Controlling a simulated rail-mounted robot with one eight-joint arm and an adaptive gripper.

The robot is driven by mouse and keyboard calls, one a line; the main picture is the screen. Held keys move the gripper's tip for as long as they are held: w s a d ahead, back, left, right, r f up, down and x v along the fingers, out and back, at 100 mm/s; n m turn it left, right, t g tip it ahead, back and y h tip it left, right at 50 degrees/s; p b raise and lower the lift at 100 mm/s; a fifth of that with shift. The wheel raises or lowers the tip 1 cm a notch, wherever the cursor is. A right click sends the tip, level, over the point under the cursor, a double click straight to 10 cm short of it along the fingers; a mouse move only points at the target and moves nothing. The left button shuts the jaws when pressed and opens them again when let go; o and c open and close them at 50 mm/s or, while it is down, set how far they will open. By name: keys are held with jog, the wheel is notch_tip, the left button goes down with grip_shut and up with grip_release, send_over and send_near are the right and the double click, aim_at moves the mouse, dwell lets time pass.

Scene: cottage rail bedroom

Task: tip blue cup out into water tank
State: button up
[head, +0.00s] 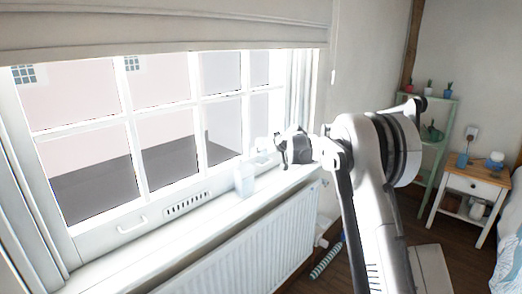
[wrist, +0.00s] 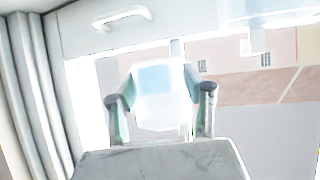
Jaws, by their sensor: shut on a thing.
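My gripper (head: 278,150) is over the window sill, in front of the window. In the wrist view its two fingers (wrist: 162,98) are closed on the sides of a pale, glare-washed cup (wrist: 160,112) with a light blue patch. I take this to be the blue cup. In the head view the cup (head: 262,146) is a faint white shape left of the fingers. A pale translucent container, likely the water tank (head: 244,180), stands on the sill to the lower left, apart from the gripper. Glare hides the contents of both.
The narrow white sill (head: 150,248) runs under the window, with a radiator (head: 245,240) below it. A window handle (head: 132,224) and vent are near the sill. A green plant shelf (head: 437,140) and a nightstand (head: 475,185) stand at the right, away from the gripper.

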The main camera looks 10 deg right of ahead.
dwell(0.3)
jog(key=s+d+r+p, duration=0.1)
jog(key=s+d+r, duration=0.2)
jog(key=s+r, duration=0.1)
jog(key=shift+s+d+r, duration=0.3)
jog(key=shift+s+r, duration=0.05)
jog(key=shift+r, duration=0.2)
dwell(0.4)
jog(key=s+a+f, duration=0.1)
jog(key=s+f, duration=0.1)
jog(key=s, duration=0.8)
jog(key=s+a+f+m+h, duration=0.1)
jog(key=s+f, duration=0.2)
jog(key=s, duration=0.8)
jog(key=s+a+f, duration=0.1)
jog(key=s+f, duration=0.2)
jog(key=s, duration=0.8)
jog(key=shift+s+a+f+m+h, duration=0.15)
jog(key=shift+a+f+m+h, duration=0.15)
jog(key=shift+m, duration=0.1)
jog(key=shift+r, duration=0.1)
